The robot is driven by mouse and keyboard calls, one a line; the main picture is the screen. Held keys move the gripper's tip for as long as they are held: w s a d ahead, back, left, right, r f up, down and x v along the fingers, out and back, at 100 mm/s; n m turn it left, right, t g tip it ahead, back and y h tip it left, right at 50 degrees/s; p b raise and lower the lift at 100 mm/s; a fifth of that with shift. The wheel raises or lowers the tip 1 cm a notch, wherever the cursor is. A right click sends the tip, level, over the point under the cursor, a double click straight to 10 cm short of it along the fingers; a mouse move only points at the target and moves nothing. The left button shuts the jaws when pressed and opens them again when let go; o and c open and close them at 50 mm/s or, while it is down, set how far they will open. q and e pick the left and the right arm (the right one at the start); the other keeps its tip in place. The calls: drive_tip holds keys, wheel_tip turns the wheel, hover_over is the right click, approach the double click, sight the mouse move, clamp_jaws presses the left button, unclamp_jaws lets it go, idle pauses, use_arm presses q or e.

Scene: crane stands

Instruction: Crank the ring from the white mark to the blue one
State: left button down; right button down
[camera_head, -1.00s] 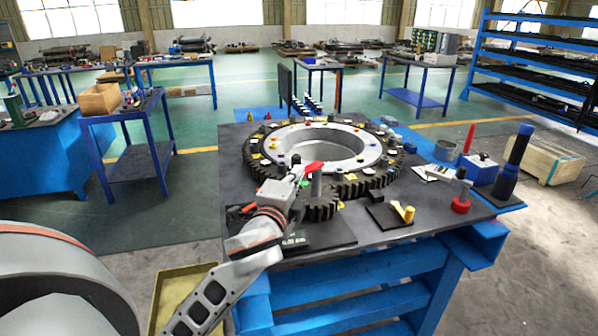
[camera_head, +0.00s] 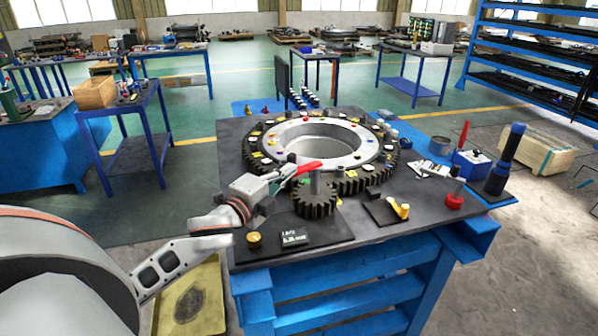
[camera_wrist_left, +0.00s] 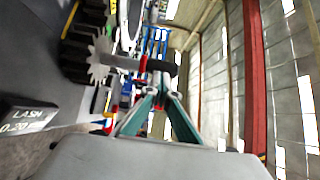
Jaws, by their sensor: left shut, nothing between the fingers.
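The large toothed ring (camera_head: 388,170) lies flat on the dark table, with small coloured pieces around its top, some white and some blue. A small dark pinion (camera_head: 315,203) stands at its near side with a grey post; its teeth also show in the wrist view (camera_wrist_left: 99,62). A red lever-like part (camera_head: 308,167) lies beside the post top. My left gripper (camera_head: 282,178) is by the red part, left of the post. Its teal fingers (camera_wrist_left: 160,82) come together with nothing between them. Whether they touch the red part is unclear. My right gripper is out of view.
A small display (camera_head: 293,238) reading lash and a yellow knob (camera_head: 254,239) sit at the table's near left. A yellow tray (camera_head: 205,275) is below left.

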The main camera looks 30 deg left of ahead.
use_arm(q)
drive_tip(key=shift+w+a+r+m+g+h+b, duration=0.2)
drive_tip(key=shift+a+m+h, duration=0.55)
drive_tip(key=shift+h, duration=0.5)
drive_tip(key=shift+w+a+f+m+g+h+b, duration=0.2)
drive_tip(key=shift+a+m+h, duration=0.4)
drive_tip(key=shift+m+h, duration=0.45)
drive_tip(key=shift+w+a+r+m+g+h, duration=0.1)
drive_tip(key=shift+w+a+m+g+h, duration=0.2)
drive_tip(key=shift+a+m+h, duration=0.75)
drive_tip(key=shift+d+n+h, duration=0.3)
drive_tip(key=shift+n+h, duration=0.05)
drive_tip(key=shift+h, duration=0.2)
